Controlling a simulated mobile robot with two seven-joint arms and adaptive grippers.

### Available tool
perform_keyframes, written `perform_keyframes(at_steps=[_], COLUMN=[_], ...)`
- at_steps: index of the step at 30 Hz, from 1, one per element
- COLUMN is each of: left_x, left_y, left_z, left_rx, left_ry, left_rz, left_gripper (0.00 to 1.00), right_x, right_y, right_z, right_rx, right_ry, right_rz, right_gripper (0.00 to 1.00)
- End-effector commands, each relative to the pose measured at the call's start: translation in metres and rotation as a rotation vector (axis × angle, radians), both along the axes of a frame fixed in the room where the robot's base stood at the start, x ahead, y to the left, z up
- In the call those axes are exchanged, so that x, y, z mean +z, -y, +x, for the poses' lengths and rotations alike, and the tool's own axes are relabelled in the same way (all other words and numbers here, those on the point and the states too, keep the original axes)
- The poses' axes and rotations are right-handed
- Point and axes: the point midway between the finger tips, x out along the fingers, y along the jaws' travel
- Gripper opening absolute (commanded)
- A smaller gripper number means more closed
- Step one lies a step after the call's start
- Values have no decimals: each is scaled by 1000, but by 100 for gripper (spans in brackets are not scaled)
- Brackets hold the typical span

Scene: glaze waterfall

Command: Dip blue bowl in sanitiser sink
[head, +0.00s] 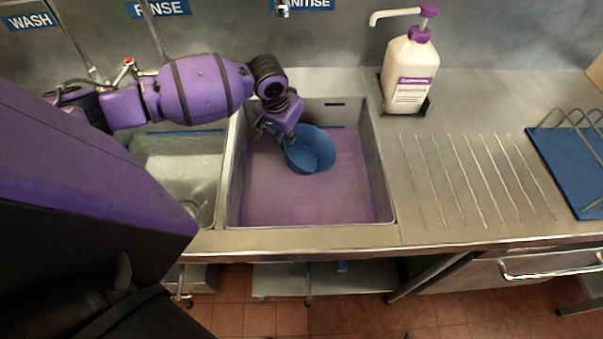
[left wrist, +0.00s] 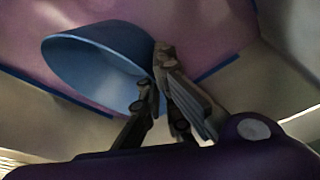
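The blue bowl (head: 311,148) is inside the sanitiser sink (head: 382,190), in its back part, tilted on its side. My left gripper (head: 277,138) is shut on the bowl's rim. The left wrist view shows the bowl (left wrist: 95,62) with its rim between the fingers (left wrist: 152,75). The sink holds pinkish purple liquid (head: 305,198). I cannot tell how much of the bowl is below the liquid's surface. My right gripper is not in view.
The rinse sink (head: 178,165) is left of the sanitiser sink, behind a thin metal divider. A pump bottle (head: 410,75) stands back right. The ridged drainboard (head: 475,180) is clear. A blue rack (head: 570,165) is at far right.

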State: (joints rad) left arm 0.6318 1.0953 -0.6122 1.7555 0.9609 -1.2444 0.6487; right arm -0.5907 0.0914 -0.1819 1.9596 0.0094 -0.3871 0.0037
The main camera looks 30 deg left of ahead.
Motion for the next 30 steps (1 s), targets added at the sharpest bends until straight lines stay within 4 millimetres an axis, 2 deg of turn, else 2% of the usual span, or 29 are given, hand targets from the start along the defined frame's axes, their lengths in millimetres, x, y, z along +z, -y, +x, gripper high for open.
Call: perform_keyframes(at_steps=[1, 14, 30], left_x=[11, 55, 103], left_y=[0, 0, 0], left_z=[2, 2, 1], left_rx=[1, 1, -1], left_ry=[8, 10, 2], left_rz=[-1, 0, 0], left_gripper=[0, 0, 0], right_x=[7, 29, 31], right_y=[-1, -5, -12], right_z=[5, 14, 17], right_rx=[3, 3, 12], right_ry=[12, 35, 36], right_rz=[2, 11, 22], right_gripper=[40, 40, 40])
